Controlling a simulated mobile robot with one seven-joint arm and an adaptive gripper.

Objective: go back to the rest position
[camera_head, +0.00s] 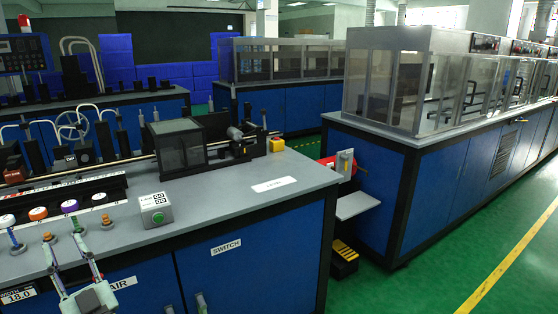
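My gripper (63,246) shows at the lower left, in front of the near edge of the grey-topped blue workbench (222,194). Its two slim fingers point up and stand apart, with nothing visible between them. The fingers overlap the bench front near the "AIR" label. From this view I cannot tell whether they touch the bench. No rest position is marked in view.
Coloured knobs (69,206) and a grey box with a green button (155,210) stand near the fingers. A clear-sided cover (180,147) sits further back. A long glazed machine (400,85) fills the right. Green floor (450,285) is clear at the lower right.

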